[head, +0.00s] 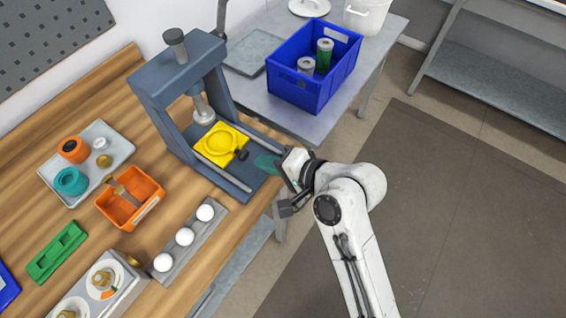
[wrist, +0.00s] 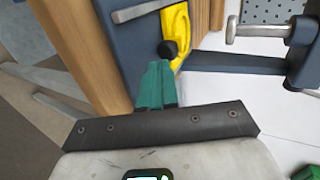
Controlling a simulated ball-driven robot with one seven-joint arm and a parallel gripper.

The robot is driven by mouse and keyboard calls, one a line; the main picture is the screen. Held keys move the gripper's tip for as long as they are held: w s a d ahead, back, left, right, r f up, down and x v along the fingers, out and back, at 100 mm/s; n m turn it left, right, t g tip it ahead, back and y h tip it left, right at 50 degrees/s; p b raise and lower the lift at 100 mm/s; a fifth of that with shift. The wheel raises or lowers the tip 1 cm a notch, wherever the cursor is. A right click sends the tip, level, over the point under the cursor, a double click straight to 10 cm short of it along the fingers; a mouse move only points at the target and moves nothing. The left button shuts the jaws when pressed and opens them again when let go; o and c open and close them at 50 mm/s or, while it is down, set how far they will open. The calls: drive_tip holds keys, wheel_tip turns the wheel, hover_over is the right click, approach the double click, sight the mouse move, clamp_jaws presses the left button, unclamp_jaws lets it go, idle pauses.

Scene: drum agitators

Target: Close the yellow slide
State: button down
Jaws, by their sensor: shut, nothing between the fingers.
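The yellow slide (head: 220,142) is a flat plate with a round recess and a dark knob (head: 241,155) on its front edge. It sits between the rails of the blue-grey press (head: 184,95), partly forward of the plunger. My gripper (head: 268,164) is shut and empty, its teal fingers just in front of and to the right of the knob. In the wrist view the teal fingertips (wrist: 157,68) point toward the black knob (wrist: 167,49) and the yellow slide (wrist: 178,25) behind it. Whether the fingertips touch the knob cannot be told.
A blue crate (head: 305,84) with two cylinders stands on the grey table behind. An orange bin (head: 122,212), a grey tray (head: 65,178) and a rack with white balls (head: 186,252) are on the wooden bench, left of the arm. The floor at right is clear.

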sight(246, 154)
drive_tip(key=shift+x, duration=1.55)
drive_tip(key=shift+w+a+r+p, duration=0.1)
drive_tip(key=shift+w+a+p, duration=0.1)
drive_tip(key=shift+w+a, duration=0.3)
drive_tip(key=shift+w+a+r+p, duration=0.1)
drive_tip(key=shift+w+a+p, duration=0.15)
drive_tip(key=shift+a, duration=0.4)
drive_tip(key=shift+w, duration=0.1)
drive_tip(key=shift+r, duration=0.1)
